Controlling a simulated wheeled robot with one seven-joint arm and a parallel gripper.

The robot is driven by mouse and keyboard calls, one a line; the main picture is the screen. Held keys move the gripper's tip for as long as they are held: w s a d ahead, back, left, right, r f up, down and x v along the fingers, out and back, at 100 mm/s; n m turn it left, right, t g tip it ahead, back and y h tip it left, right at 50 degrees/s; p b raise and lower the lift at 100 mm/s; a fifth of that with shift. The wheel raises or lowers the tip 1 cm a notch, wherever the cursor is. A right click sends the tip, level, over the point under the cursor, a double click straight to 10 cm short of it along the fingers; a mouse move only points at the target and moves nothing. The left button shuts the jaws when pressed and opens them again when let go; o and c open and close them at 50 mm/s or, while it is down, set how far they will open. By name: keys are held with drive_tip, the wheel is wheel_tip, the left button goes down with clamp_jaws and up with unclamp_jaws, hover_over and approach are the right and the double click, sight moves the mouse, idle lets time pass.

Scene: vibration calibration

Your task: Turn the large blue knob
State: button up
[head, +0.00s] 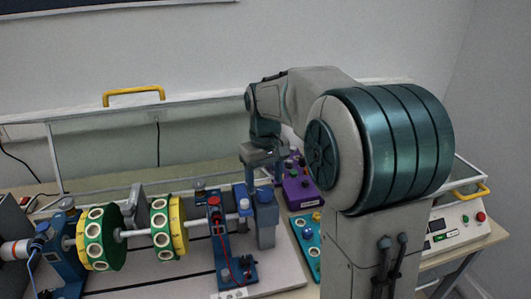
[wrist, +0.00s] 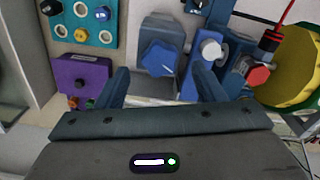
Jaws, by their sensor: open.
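The large blue knob (wrist: 160,58) is star-shaped and sits on a blue-grey block. It shows between my two fingers in the wrist view, with a gap on each side. In the head view the knob (head: 264,194) is on top of the block at the right end of the shaft, partly hidden by my gripper. My gripper (head: 263,176) is open above it, pointing down. In the wrist view my gripper (wrist: 163,76) holds nothing, and I cannot tell how far its tips are above the knob.
A red knob (wrist: 258,75) is further right. A purple box (head: 300,188) and a teal panel (head: 307,253) with knobs lie nearby. Yellow-green discs (head: 178,226) sit on the shaft to the left.

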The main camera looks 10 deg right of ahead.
sight(265, 191)
wheel_tip(265, 191, up, 11)
idle(0.9)
drive_tip(key=s+f+m+t, duration=0.1)
drive_tip(key=s+f, duration=0.5)
drive_tip(key=s, duration=0.4)
drive_tip(key=s+f+m+t, duration=0.2)
drive_tip(key=s+f, duration=0.5)
drive_tip(key=s, duration=0.4)
drive_tip(key=shift+d+f, duration=0.15)
drive_tip(key=shift+f, duration=0.05)
drive_tip(key=shift+s, duration=0.1)
